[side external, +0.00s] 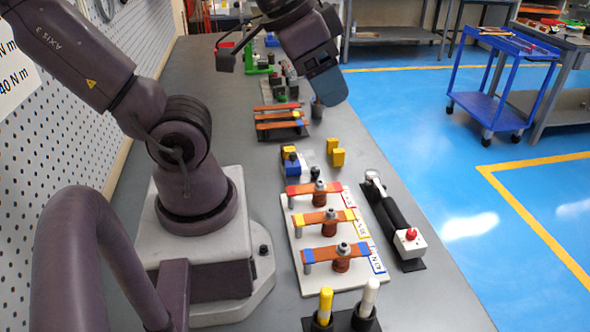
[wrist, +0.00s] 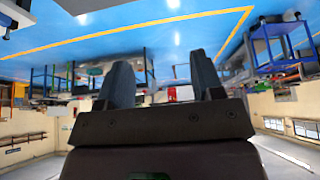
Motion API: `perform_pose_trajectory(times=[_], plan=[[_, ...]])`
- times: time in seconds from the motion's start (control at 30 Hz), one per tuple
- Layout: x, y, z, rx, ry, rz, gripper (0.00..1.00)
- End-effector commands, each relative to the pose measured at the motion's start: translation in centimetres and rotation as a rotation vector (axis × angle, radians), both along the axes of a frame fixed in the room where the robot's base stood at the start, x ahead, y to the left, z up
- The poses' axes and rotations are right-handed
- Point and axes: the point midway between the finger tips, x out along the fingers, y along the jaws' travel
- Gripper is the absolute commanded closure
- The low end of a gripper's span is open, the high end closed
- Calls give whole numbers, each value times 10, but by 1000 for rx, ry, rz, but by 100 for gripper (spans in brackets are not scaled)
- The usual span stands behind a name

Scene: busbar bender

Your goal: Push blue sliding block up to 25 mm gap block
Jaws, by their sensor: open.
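The blue sliding block (side external: 291,167) sits on a small bender fixture in the middle of the bench in the side view. A yellow block (side external: 288,152) stands just behind it, and a dark knob shows beside them. Two loose yellow blocks (side external: 338,157) stand to the right of the fixture. I cannot read any size marks, so I cannot tell which is the 25 mm gap block. My gripper (wrist: 160,65) is open and empty in the wrist view, facing the room. In the side view my wrist end hangs high above the bench, well apart from the blocks.
A white board (side external: 300,271) with copper bars on posts lies in front of the fixture. A torque wrench (side external: 392,210) lies to its right. Two marker pens (side external: 325,306) stand at the front. Orange-brown bars (side external: 282,125) lie on a rack behind. A blue cart (side external: 500,105) stands off the bench.

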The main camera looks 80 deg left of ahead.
Motion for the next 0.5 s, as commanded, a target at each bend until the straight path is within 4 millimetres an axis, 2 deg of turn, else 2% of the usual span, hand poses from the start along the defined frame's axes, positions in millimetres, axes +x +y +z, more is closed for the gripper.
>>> perform_pose_trajectory(times=[0.37,0.43,0.5], plan=[[0,0,0,0,0,0,39],[0,0,0,0,0,-1,51],[1,-3,-2,0,13,-16,67]])
